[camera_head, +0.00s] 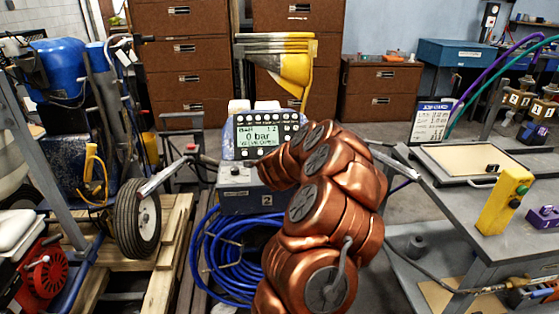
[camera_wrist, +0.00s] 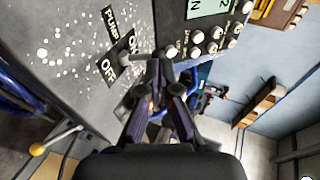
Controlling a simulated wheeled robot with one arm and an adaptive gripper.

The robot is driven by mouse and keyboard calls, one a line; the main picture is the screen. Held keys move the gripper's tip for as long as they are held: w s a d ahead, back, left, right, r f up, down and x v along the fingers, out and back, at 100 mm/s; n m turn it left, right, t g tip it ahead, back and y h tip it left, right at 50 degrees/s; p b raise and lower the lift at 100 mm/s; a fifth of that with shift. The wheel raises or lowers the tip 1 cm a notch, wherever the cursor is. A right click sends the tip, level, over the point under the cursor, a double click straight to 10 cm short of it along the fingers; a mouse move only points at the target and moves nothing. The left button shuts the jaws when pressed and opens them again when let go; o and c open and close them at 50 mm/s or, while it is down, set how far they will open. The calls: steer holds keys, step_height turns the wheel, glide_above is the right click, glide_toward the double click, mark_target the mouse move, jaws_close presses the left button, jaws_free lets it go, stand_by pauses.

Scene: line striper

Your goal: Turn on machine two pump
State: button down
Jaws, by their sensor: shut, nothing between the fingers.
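Machine two (camera_head: 240,190), a grey box labelled 2 with a lit display (camera_head: 262,135) reading 0 bar, stands in the middle of the head view. My copper arm covers its right side and hides my gripper there. In the wrist view, its speckled grey panel (camera_wrist: 70,85) carries a PUMP label (camera_wrist: 110,18) with ON and OFF plates. A small pump switch (camera_wrist: 124,60) sits between ON and OFF; I cannot tell its position. My gripper (camera_wrist: 160,58) is shut and empty, its tips close beside the ON plate; I cannot tell whether they touch the panel.
Knobs (camera_wrist: 197,36) line the display panel near my fingertips. A blue hose coil (camera_head: 225,255) hangs below the box. A wheel (camera_head: 137,225) and pallet wood stand left. A grey table (camera_head: 440,195) with a yellow control box (camera_head: 505,200) stands right.

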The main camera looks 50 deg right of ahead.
steer(key=shift+r+p, duration=0.4)
steer(key=shift+r, duration=0.25)
steer(key=shift+s+a+r, duration=0.1)
steer(key=shift+a+r, duration=0.1)
steer(key=r+p+v, duration=0.1)
steer(key=r+v, duration=0.1)
steer(key=v, duration=1.1)
steer(key=shift+w+d, duration=0.25)
steer(key=shift+w, duration=0.05)
